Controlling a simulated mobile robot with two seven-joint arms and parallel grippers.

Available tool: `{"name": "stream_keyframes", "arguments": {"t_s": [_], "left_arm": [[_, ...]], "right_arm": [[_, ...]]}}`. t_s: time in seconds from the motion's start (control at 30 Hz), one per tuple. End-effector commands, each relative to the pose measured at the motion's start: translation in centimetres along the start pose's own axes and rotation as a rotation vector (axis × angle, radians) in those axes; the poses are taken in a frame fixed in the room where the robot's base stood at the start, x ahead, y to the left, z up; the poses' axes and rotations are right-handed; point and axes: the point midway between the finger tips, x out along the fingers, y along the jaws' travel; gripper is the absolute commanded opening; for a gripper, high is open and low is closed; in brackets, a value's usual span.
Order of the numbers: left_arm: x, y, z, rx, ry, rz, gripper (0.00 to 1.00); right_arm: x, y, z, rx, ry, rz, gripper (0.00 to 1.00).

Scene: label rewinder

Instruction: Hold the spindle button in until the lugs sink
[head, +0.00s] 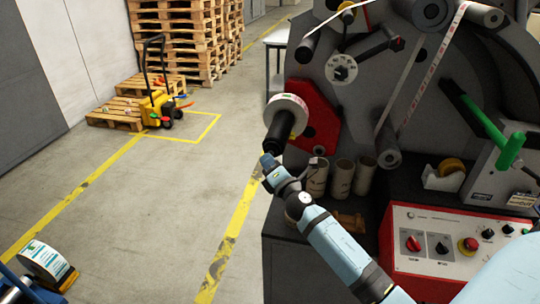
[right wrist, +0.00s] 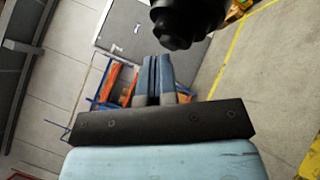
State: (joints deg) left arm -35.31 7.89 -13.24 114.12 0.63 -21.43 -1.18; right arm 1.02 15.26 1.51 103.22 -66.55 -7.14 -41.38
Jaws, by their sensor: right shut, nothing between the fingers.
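The black spindle (head: 278,132) sticks out from the rewinder toward me, with a white label roll (head: 291,106) around it. Its stepped black end (right wrist: 187,18) hangs at the top of the right wrist view, above and right of my fingertips. The button and the lugs are too small and dark to make out. My right gripper (head: 267,161) is just below the spindle's end in the head view. Its two blue fingers (right wrist: 153,60) are shut together with nothing between them. A small gap shows between fingers and spindle in the wrist view. My left gripper is not in view.
Cardboard cores (head: 341,178) stand on the dark bench by my right arm. A control box (head: 450,245) with knobs and a red stop button is at lower right. A red plate (head: 318,118) is behind the spindle.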

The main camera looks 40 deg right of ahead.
Motion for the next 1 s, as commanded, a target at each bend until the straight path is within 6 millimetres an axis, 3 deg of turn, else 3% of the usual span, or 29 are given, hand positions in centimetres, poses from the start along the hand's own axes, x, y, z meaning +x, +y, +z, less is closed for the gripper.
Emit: {"name": "stream_keyframes", "arguments": {"t_s": [1.0], "left_arm": [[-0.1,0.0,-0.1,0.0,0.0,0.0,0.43]], "right_arm": [[-2.1,1.4,-1.6,0.002,0.001,0.0,0.0]]}}
